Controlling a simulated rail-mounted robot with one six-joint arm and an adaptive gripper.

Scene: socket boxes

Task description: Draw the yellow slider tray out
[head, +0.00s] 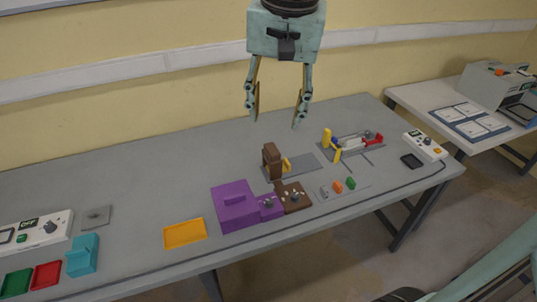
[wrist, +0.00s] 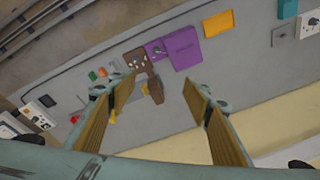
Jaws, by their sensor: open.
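A flat yellow-orange tray (head: 185,233) with a raised rim lies near the table's front edge, left of the purple box. It also shows at the top of the wrist view (wrist: 218,23). Smaller yellow parts stand beside the brown block (head: 286,164) and on a grey fixture (head: 337,155). I cannot tell which yellow piece is the slider tray. My gripper (head: 276,121) is open and empty, high above the back of the table, apart from everything. Its spread fingers show in the wrist view (wrist: 158,90).
A purple box (head: 232,212), a brown block (head: 271,160) and a brown tray (head: 293,203) stand mid-table. Orange and green pieces (head: 344,184) lie right of them. White control boxes stand at the left (head: 38,228) and right (head: 425,146). The back left of the table is clear.

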